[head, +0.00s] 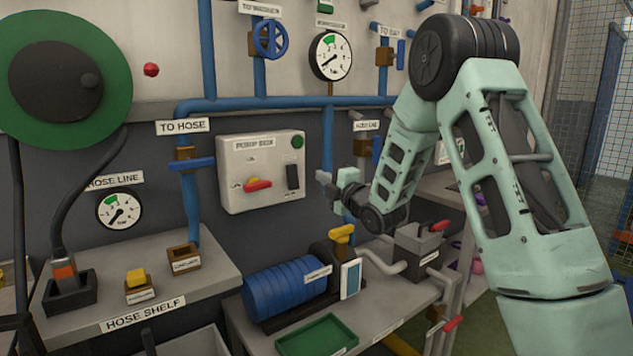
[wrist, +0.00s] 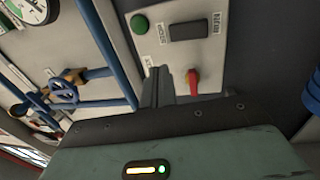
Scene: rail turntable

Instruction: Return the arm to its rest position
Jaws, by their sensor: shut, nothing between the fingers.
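My arm reaches in from the right in the head view, with its elbow high and its forearm angled down to the left. My gripper (head: 324,178) is in front of the wall, just right of the grey control box (head: 234,190). In the wrist view my gripper (wrist: 157,75) shows closed fingers with nothing held, pointing at the box face. I cannot tell whether the fingertips touch the box.
Blue pipes (head: 260,104) run along the wall. Below stand a blue motor (head: 284,290), a green tray (head: 317,338) and a grey box with a red handle (head: 418,250). The hose shelf (head: 205,277) is at left, under a green reel (head: 112,62). A mesh fence (head: 588,110) is at right.

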